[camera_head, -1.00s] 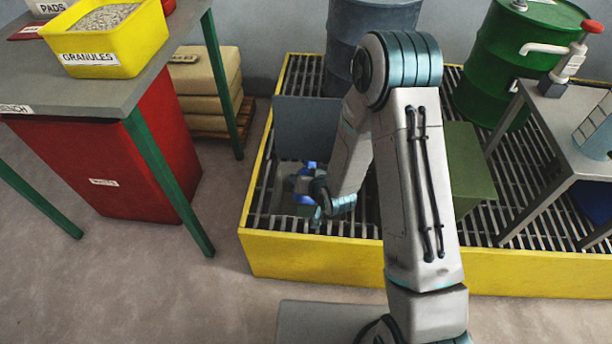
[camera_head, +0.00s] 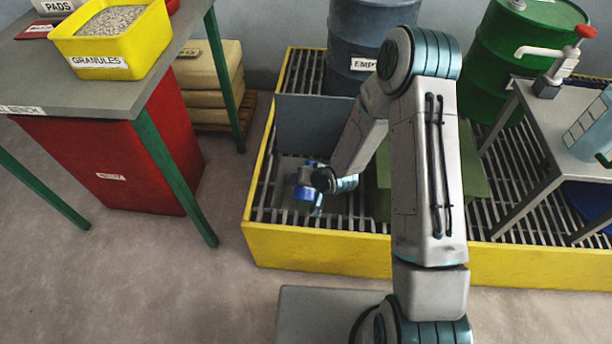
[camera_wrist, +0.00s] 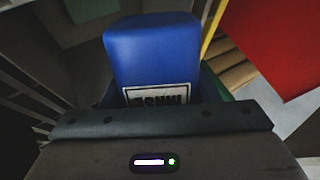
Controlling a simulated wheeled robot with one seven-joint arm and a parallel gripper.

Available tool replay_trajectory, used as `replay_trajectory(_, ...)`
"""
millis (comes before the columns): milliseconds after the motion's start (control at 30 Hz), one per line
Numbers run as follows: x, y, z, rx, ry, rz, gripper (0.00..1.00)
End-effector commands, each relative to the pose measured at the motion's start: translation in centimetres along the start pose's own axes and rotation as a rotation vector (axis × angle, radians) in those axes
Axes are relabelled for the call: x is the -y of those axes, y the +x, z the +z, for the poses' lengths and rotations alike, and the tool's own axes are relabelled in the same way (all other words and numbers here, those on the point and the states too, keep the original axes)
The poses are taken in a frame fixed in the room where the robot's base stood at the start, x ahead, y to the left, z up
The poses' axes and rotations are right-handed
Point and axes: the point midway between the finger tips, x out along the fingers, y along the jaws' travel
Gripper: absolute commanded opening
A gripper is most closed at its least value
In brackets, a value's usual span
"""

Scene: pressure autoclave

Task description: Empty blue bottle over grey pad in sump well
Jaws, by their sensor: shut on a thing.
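A blue bottle (camera_wrist: 152,55) with a white label, partly readable as "RINSE" upside down, fills the middle of the wrist view. My gripper (camera_wrist: 160,118) is shut on it. In the head view the blue bottle (camera_head: 305,192) shows as a small patch beside my gripper (camera_head: 312,188), low over the grating at the left end of the yellow sump. The fingers are mostly hidden by my wrist. I cannot make out the grey pad for sure; a pale grey area lies below the bottle. A raised grey panel (camera_head: 310,122) stands just behind the bottle.
The yellow sump wall (camera_head: 310,245) runs along the front. A blue-grey drum (camera_head: 350,35) and a green drum (camera_head: 500,60) stand behind, with a grey side table (camera_head: 560,135) at right. A bench (camera_head: 90,85) with a red bin (camera_head: 130,165) is at left.

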Motion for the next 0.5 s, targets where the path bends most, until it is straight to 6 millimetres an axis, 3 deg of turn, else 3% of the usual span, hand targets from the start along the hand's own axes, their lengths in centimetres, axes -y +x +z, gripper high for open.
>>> replay_trajectory(500,-0.21,0.29,0.39,0.144,0.085,0.0,0.29)
